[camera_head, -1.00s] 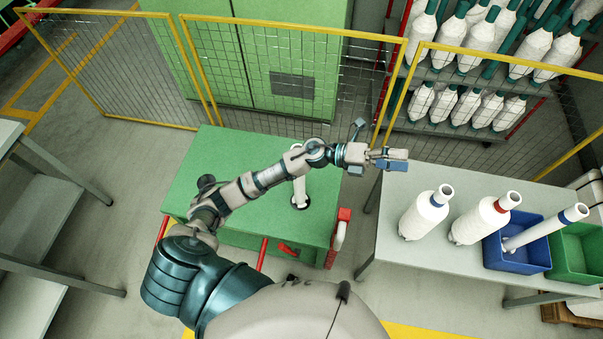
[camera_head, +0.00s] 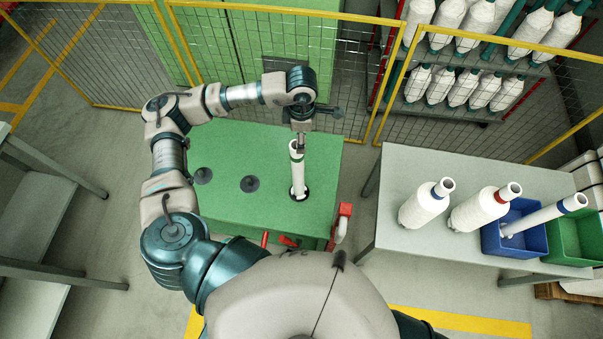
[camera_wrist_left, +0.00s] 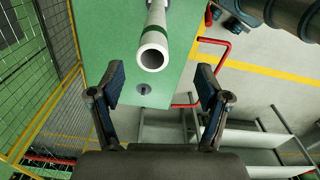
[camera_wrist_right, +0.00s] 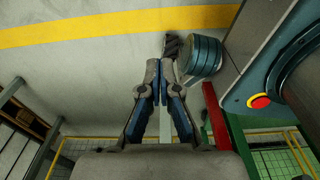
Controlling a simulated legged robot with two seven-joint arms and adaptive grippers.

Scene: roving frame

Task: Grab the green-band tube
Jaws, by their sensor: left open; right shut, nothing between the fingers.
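The white green-band tube (camera_head: 297,177) stands upright on the green cabinet top. In the left wrist view, its open end and green band (camera_wrist_left: 154,44) show between and beyond my fingers. My left gripper (camera_head: 299,147) points down at the tube's upper end in the head view. Its fingers (camera_wrist_left: 160,82) are wide open, with visible space on both sides of the tube and no clear contact. My right gripper (camera_wrist_right: 160,70) is shut and empty, over the floor; it is not visible in the head view.
A grey table (camera_head: 400,170) at right carries a blue-band bobbin (camera_head: 420,207), a red-band bobbin (camera_head: 475,211), a blue bin (camera_head: 515,243) with a blue-band tube (camera_head: 545,215), and a green bin (camera_head: 575,240). Mesh fencing (camera_head: 340,75) stands behind.

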